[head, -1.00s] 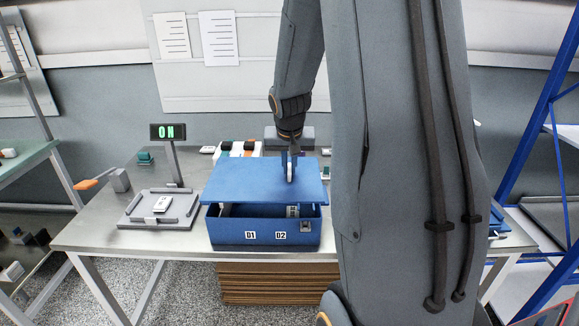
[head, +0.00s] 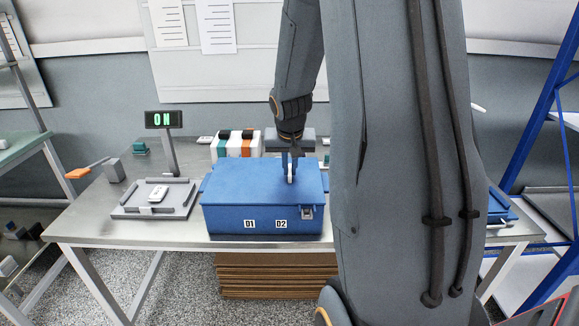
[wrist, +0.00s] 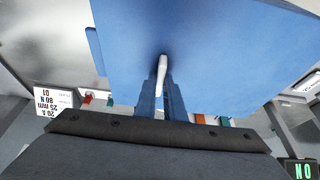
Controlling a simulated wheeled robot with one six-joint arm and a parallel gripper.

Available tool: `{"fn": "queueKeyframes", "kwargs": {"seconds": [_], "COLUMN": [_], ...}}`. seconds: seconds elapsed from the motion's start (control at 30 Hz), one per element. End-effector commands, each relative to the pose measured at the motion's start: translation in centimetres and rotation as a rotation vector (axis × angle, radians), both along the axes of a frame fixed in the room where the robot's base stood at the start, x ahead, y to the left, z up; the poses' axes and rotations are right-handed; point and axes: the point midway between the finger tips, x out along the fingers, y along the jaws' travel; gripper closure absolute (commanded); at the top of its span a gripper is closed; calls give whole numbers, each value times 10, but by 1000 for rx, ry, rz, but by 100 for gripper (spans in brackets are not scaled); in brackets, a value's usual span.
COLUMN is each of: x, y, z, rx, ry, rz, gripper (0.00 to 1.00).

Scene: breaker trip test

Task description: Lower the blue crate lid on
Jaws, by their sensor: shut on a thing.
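The blue crate (head: 225,222), marked D1 and D2 on its front, stands on the metal table. The blue lid (head: 240,180) lies over the crate's top and covers the opening; no gap shows along the front in the head view. Whether it is fully seated at the back cannot be told. My gripper (head: 290,172) is shut on the lid's pale handle, above the lid, right of its middle. In the wrist view the fingers (wrist: 161,92) hold the handle (wrist: 162,72), with the lid's blue face (wrist: 210,45) filling much of the view. The crate's inside is hidden.
A grey tray (head: 122,212) with a white device (head: 157,192) sits left of the crate, near a display (head: 164,119) reading ON. White, teal and orange blocks (head: 236,144) stand behind the crate. A blue rack (head: 545,135) stands at the right.

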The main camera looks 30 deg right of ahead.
Motion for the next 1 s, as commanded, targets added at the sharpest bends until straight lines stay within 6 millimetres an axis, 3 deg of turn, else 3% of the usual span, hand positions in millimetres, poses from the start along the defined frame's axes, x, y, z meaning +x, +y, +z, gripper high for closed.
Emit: {"fn": "queueKeyframes", "kwargs": {"seconds": [0.23,0.3,0.4,0.73,1.0], "x": [0,0,0,-1,-10], "y": [0,0,0,0,7], "z": [0,0,0,2,33], "rx": [-1,-1,-1,-1,-2], "ry": [-2,-2,-1,-1,-5], "rz": [0,0,0,0,-1], "gripper": [100,83,69,69,69]}}
